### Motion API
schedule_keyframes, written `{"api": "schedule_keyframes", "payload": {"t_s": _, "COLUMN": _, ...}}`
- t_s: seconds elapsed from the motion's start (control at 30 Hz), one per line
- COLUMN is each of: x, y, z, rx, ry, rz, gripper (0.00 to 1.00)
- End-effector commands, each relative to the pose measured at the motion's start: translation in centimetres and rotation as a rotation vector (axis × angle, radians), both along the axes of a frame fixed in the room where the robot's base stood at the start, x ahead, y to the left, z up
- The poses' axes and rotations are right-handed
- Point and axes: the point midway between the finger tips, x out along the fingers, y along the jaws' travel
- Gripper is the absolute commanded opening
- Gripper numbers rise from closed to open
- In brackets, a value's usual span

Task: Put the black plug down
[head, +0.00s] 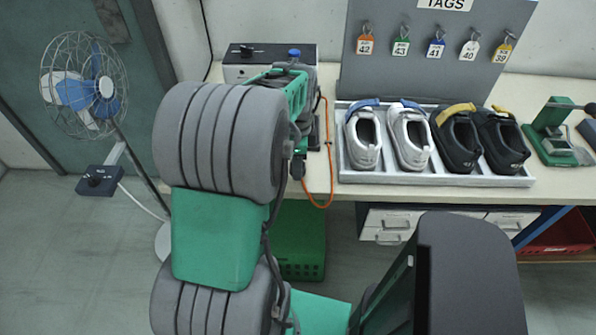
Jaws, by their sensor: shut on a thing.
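The black plug (298,168) is at the end of an orange cable, just in front of the bench's front edge. My gripper (299,149) is shut on it, mostly hidden behind my grey and green arm. The fingertips are small and dark here, so the exact grip is hard to see. The orange cable (328,180) hangs in a loop below the bench edge and runs up to the bench top on the right of my arm.
A pale box (240,73) with a dark top stands at the back of the bench (345,195). A white tray (440,181) holds several shoes to the right. A tag board (395,80) stands behind it. A fan (85,90) stands left. A green crate (302,250) is below the bench.

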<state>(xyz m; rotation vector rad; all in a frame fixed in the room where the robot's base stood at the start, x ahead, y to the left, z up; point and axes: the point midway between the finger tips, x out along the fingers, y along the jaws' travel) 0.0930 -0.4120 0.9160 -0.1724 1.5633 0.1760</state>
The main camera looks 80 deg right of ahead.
Motion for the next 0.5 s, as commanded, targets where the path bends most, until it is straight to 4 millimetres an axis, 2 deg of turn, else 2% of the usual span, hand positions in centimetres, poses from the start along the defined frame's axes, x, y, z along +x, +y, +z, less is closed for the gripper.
{"api": "schedule_keyframes", "payload": {"t_s": 0.1, "x": -0.1, "y": -0.8, "z": -1.0, "rx": 0.001, "ry": 0.000, "rz": 0.000, "gripper": 0.00}}
{"api": "schedule_keyframes", "payload": {"t_s": 0.3, "x": -0.1, "y": -0.8, "z": -3.9, "rx": -0.001, "ry": 0.000, "rz": 0.000, "gripper": 0.00}}
{"api": "schedule_keyframes", "payload": {"t_s": 0.5, "x": -0.1, "y": -0.8, "z": -4.0, "rx": -0.003, "ry": -0.001, "rz": 0.000, "gripper": 0.00}}
